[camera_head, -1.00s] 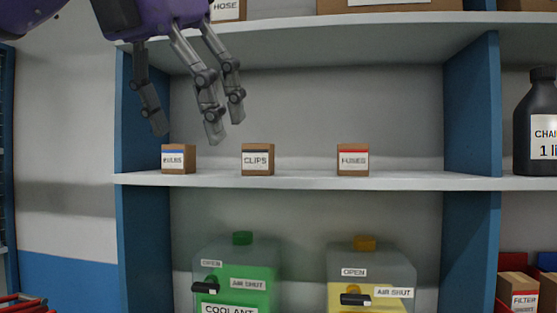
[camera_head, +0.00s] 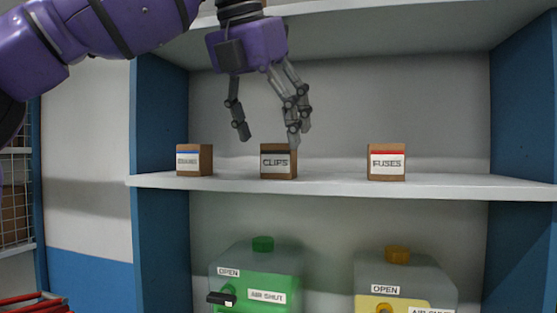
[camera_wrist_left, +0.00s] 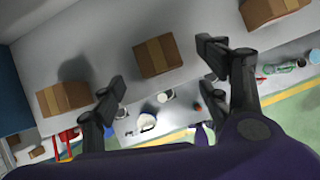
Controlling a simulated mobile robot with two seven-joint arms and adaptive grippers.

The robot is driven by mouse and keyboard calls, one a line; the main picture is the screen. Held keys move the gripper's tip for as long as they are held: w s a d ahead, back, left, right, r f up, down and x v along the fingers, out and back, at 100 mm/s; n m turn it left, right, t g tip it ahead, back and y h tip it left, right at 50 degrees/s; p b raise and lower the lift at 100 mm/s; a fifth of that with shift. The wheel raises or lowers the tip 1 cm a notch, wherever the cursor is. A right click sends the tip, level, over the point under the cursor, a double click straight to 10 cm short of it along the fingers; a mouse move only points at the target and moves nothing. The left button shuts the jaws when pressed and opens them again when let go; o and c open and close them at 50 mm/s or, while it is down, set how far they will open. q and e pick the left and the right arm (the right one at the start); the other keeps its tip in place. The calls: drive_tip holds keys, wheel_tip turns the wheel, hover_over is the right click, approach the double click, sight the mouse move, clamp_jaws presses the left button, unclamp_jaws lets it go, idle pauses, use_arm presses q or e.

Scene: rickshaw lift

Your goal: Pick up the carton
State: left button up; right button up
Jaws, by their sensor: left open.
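Three small brown cartons stand in a row on the middle shelf. The CLIPS carton (camera_head: 278,162) is in the middle, the blue-striped carton (camera_head: 195,160) is left of it, and the FUSES carton (camera_head: 386,163) is to the right. My left gripper (camera_head: 268,136) is open and empty, fingers pointing down, just above the CLIPS carton. In the left wrist view, the middle carton (camera_wrist_left: 158,56) lies just beyond the gap between the spread fingers (camera_wrist_left: 160,76), and no contact shows. My right gripper is not in view.
The white shelf board (camera_head: 330,183) is clear between the cartons. Another shelf (camera_head: 400,30) is overhead. A blue side panel (camera_head: 160,130) stands at the left.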

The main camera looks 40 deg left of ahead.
sight(279, 151)
use_arm(q)
drive_tip(key=shift+w+a, duration=0.2)
drive_tip(key=shift+w, duration=0.3)
drive_tip(key=x, duration=0.5)
drive_tip(key=shift+w+a, duration=0.1)
drive_tip(key=shift+c, duration=1.4)
drive_tip(key=c, duration=1.1)
drive_tip(key=shift+r, duration=0.15)
